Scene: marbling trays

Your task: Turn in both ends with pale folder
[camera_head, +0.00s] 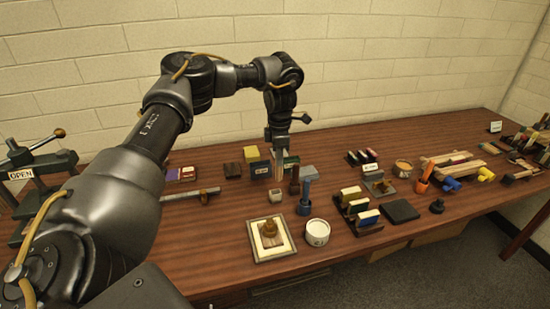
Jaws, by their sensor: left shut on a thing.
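My left gripper (281,146) reaches down over the middle of the table from its arched arm. It is shut on a thin pale upright piece (278,168), which looks like the pale folder, though it is small and partly hidden by the fingers. A dark greenish block (291,160) stands right beside and behind the fingers. I cannot tell whether the pale piece touches the table. I cannot pick out the ends to be turned in. My right gripper is not in view.
A pale framed panel with a brown knobbed piece (288,247), a white pot (317,231) and a blue-handled tool (305,198) stand in front. Yellow and dark blocks (252,154) stand left of the gripper. Racks and a black pad (400,211) lie right.

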